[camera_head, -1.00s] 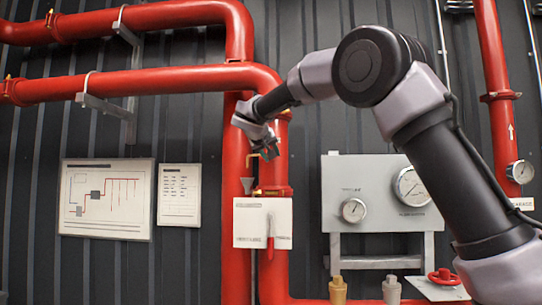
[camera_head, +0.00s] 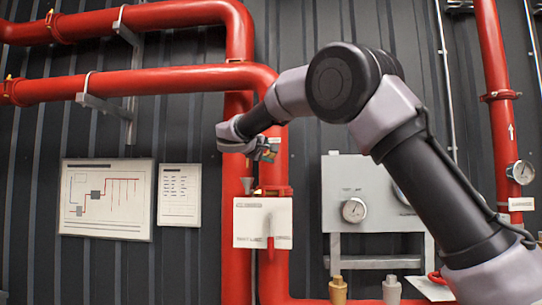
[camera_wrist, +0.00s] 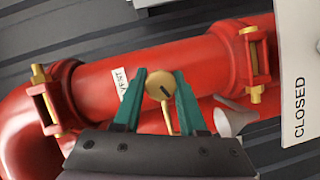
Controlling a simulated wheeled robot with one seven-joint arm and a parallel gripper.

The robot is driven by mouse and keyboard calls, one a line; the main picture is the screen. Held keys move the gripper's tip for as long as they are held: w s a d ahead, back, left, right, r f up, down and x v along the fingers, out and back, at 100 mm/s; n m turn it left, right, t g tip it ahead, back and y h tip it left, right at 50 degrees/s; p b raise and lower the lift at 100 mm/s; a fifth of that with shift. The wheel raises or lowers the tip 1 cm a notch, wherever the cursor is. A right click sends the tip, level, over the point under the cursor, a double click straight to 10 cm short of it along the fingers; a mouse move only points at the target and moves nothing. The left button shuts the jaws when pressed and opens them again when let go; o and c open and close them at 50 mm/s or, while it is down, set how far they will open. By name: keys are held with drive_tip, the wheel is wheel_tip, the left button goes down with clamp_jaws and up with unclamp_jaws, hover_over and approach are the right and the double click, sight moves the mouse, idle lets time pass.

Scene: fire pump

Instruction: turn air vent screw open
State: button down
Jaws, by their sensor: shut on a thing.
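The air vent screw (camera_wrist: 159,85) is a small round brass head with a dark slot, on the red pipe beside a white VENT label (camera_wrist: 123,82). A thin brass stem points from it toward my gripper's body. My gripper (camera_wrist: 160,73) has a green finger on each side of the screw head and is shut on it. In the head view my gripper (camera_head: 264,150) is at the upright red pipe, above the white sign plate; the screw is hidden or too small to tell there.
A grey funnel (camera_wrist: 235,118) sits close beside the right finger; it also shows in the head view (camera_head: 247,185). A white sign plate (camera_head: 263,222) hangs below on the pipe. A gauge panel (camera_head: 370,195) stands to the right, partly behind my arm.

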drive_tip(key=shift+n+h, duration=0.3)
idle(0.4)
drive_tip(key=shift+c, duration=2.3)
unclamp_jaws()
drive_tip(key=f+v, duration=0.1)
drive_tip(key=v, duration=0.9)
drive_tip(key=shift+s+r, duration=0.4)
drive_tip(key=shift+s, duration=0.05)
drive_tip(key=shift+a, duration=0.1)
